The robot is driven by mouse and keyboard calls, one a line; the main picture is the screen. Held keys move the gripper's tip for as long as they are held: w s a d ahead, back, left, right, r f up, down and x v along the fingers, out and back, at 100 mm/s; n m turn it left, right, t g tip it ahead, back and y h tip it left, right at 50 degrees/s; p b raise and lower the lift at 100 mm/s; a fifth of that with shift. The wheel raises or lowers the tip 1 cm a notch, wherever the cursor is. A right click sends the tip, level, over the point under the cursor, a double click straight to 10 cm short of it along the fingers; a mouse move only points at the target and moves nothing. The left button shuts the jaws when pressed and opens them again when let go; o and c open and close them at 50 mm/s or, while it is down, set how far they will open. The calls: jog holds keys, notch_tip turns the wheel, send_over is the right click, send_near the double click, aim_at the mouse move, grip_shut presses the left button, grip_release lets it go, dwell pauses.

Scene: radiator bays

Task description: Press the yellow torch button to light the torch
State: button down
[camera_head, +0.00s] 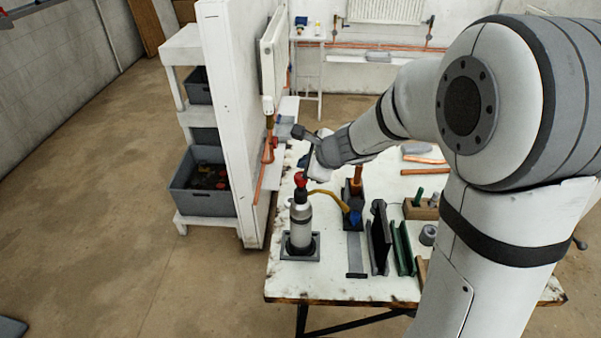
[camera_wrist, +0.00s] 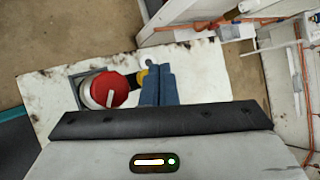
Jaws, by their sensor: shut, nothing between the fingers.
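The torch's grey gas cylinder (camera_head: 301,226) stands upright in a dark square holder at the near left of the white bench. It has a red knob (camera_head: 300,180) on top; in the wrist view the red top (camera_wrist: 106,89) bears a white mark. A yellow hose (camera_head: 327,196) runs right from the cylinder to a dark stand with a blue part. A small yellow patch (camera_wrist: 141,77) shows between the red top and my fingers; I cannot tell whether it is button or hose. My gripper (camera_wrist: 159,68) is shut and empty, above the bench close to the cylinder top.
Dark and green channel pieces (camera_head: 402,248) and a wooden block (camera_head: 420,209) lie to the right on the bench. A white partition (camera_head: 231,120) with copper pipes rises behind left. A grey crate (camera_head: 203,203) sits beyond it. The floor at left is clear.

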jog(key=shift+f, duration=0.1)
jog(key=shift+f+b, duration=0.35)
jog(key=shift+b, duration=0.2)
jog(key=shift+f+b, duration=0.4)
jog(key=shift+b, duration=0.1)
dwell(0.6)
dwell(0.3)
jog(key=shift+r+p, duration=0.75)
jog(key=shift+r, duration=0.1)
notch_tip(320, 180, up, 5)
jog(key=p, duration=0.4)
dwell(0.5)
